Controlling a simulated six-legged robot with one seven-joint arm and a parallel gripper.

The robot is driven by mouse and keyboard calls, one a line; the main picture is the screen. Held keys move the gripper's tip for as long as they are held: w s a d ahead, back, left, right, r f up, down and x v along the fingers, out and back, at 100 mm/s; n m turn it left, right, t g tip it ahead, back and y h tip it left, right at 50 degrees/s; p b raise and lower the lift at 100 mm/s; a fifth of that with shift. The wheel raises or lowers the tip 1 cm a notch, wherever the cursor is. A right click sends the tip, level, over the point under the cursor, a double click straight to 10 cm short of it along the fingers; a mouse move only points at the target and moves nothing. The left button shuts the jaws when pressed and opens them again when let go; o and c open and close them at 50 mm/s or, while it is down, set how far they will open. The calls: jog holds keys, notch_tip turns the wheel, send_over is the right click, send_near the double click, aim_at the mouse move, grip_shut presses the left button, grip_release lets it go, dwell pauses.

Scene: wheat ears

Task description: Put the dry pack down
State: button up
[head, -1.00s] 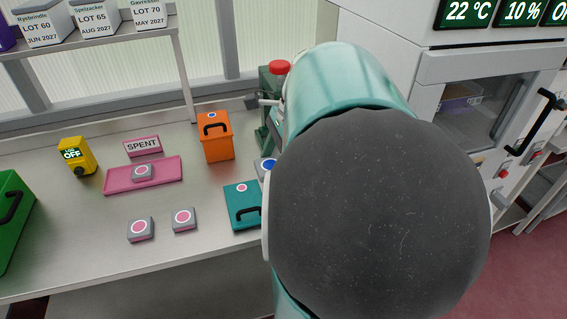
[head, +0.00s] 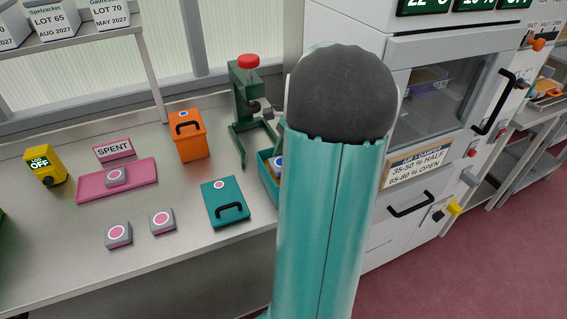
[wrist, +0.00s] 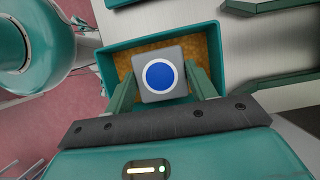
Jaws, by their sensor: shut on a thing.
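The dry pack, a grey block with a blue dot (wrist: 160,76), is between the two green fingers of my gripper (wrist: 161,84) in the wrist view. My gripper is shut on it. The pack is over or within an open teal box (wrist: 113,50) with amber grains inside; its exact height cannot be told. In the head view the pack (head: 278,162) shows partly at the teal box (head: 268,180), and my arm hides the rest and the gripper.
A teal lid (head: 226,203) lies left of the box. A green press with a red knob (head: 246,100) stands behind it. Pink-dotted packs (head: 118,234) lie left, one on the pink SPENT tray (head: 90,188). An orange bin (head: 187,138) stands nearby.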

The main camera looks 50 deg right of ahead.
jog(key=shift+f, duration=0.95)
jog(key=shift+f, duration=0.2)
jog(key=o, duration=1.1)
jog(key=shift+r, duration=0.1)
